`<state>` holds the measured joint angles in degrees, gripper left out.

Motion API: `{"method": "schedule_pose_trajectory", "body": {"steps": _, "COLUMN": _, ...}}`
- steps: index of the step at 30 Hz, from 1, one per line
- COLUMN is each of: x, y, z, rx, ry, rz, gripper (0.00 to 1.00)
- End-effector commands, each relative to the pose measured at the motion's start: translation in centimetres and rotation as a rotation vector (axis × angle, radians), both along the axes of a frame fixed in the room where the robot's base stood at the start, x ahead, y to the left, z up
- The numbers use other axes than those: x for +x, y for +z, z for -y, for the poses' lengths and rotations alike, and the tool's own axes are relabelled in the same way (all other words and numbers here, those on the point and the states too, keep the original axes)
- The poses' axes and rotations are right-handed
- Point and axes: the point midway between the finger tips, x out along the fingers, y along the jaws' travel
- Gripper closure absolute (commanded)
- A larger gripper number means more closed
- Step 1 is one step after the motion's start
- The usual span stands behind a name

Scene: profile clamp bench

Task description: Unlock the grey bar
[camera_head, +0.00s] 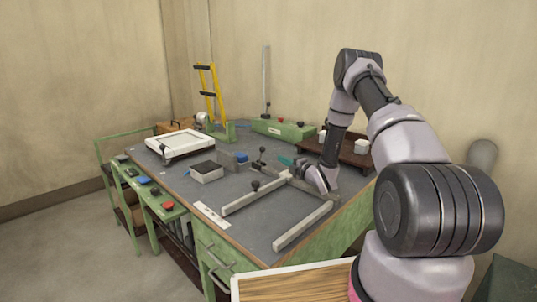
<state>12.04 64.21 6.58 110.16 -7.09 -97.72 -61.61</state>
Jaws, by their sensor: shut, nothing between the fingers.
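A grey bar frame lies on the dark bench top. It has one long bar (256,196) at left, another long bar (303,226) nearer the front, and a crosspiece joining them at the back. My gripper (305,169) is low over the frame's back end, close to the crosspiece. Its fingers are small and partly hidden by my wrist; it is shut and empty. I cannot tell whether it touches the frame.
A grey open box (206,172) and a white framed panel (180,143) sit at left. A green block with an upright grey post (265,80) and a brown tray (352,153) with white cups stand behind. A yellow rack (210,90) is at the back left. The front-left bench top is mostly clear.

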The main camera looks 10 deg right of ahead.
Motion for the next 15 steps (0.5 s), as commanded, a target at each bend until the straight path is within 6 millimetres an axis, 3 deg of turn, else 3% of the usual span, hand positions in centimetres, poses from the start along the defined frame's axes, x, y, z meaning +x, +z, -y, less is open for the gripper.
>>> {"method": "schedule_pose_trajectory", "body": {"steps": 9, "x": 6.0, "y": 0.0, "z": -3.2, "rx": 0.000, "ry": 0.001, "rz": 0.002, "gripper": 1.00}}
{"method": "schedule_pose_trajectory", "body": {"steps": 15, "x": 8.2, "y": 0.0, "z": -4.3, "rx": 0.000, "ry": 0.001, "rz": 0.001, "gripper": 1.00}}
